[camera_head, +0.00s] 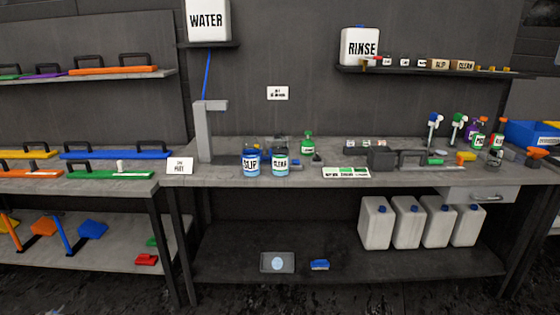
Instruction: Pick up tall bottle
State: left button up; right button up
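I cannot tell for sure which thing is the tall bottle. A clear bottle with blue liquid marked "SLIP" (251,163) stands on the workbench (225,180), and a similar one marked "CLEAR" (281,164) stands right of it. A green pump bottle (308,143) stands behind them. At the right end are a bottle with a blue and white spray head (434,127), one with a green spray head (457,127), and purple (472,132), green (479,141) and red (497,137) bottles close together. Neither of my grippers is in view.
A grey post (204,135) stands left of the marked bottles. A dark block (381,158) and a white label strip (346,173) lie to their right. White canisters (407,224) stand on the lower shelf. A blue bin (531,133) is at far right.

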aim_at(281, 146)
jog(key=i+l+z, duration=0.15)
jog(key=i, duration=0.3)
jog(key=i+l+z, duration=0.1)
jog(key=i+l, duration=0.2)
jog(key=i, duration=0.15)
jog(key=i+l+z, duration=0.15)
jog(key=i, duration=0.3)
